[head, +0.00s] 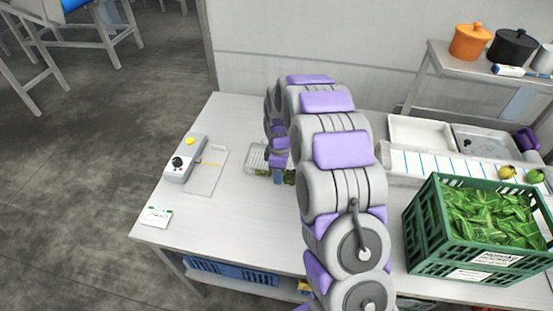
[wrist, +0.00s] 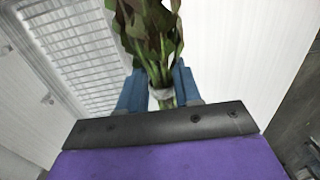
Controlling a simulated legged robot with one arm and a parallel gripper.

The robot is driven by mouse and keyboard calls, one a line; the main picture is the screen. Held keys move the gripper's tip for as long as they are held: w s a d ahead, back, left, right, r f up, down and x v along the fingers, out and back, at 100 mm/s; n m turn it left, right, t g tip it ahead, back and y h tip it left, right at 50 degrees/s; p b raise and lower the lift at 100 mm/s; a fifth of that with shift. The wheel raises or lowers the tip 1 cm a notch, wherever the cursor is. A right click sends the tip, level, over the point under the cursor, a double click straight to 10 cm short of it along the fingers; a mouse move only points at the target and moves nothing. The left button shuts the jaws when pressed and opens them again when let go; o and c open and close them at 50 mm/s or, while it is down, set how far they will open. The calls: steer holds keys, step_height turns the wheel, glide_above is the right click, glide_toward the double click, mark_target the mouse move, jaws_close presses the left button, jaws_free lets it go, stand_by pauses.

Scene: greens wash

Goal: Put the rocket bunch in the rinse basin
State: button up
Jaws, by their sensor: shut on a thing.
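In the wrist view my gripper (wrist: 160,92) is shut on the rocket bunch (wrist: 150,30), a sheaf of dark green leaves on pale stems with a whitish band between the blue fingers. In the head view my gripper (head: 278,176) is low over the middle of the bench, largely behind my arm; only a little of the greens (head: 289,177) shows. I cannot tell whether the bunch touches the bench. At the back right are a white basin (head: 418,146) and a grey basin (head: 508,158); I cannot tell which is the rinse basin.
A wire rack (head: 253,160) lies beside my gripper and spreads at left in the wrist view (wrist: 62,45). A grey control box (head: 185,163) and label card (head: 155,216) are at left. A green crate (head: 428,258) of packed greens stands right.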

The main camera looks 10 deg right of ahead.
steer(key=w, duration=0.3)
steer(key=w+b, duration=0.1)
steer(key=w, duration=0.3)
steer(key=w+d+f, duration=0.1)
steer(key=w, duration=0.3)
steer(key=shift+b, duration=0.4)
steer(key=shift+f+b, duration=0.6)
steer(key=shift+f, duration=1.2)
steer(key=o, duration=1.1)
steer(key=shift+c, duration=0.2)
steer(key=shift+r, duration=0.15)
